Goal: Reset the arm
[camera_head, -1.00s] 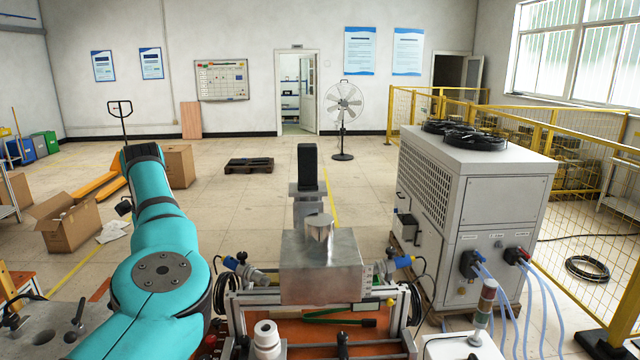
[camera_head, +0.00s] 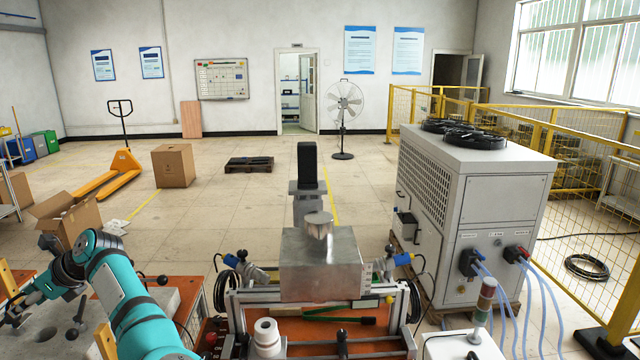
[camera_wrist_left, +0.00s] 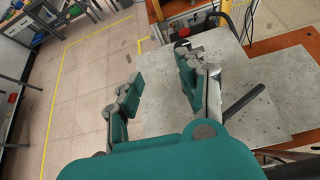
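My left arm (camera_head: 125,290) is teal and comes in at the bottom left of the head view. It is folded at the elbow, with the wrist turned to the far left. My left gripper (camera_head: 20,305) is at the left edge, over the grey stone-topped table. In the left wrist view my left gripper (camera_wrist_left: 160,88) has its two teal finger pads well apart, with nothing between them. The speckled grey slab (camera_wrist_left: 235,90) lies below and beyond the fingers. My right arm and right gripper show in neither view.
The induction heater (camera_head: 322,264) with its metal block stands at front centre, right of my left arm. A grey cooling unit (camera_head: 480,200) with hoses stands to its right. An open cardboard box (camera_head: 68,220) is at left. Floor behind the heater is mostly clear.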

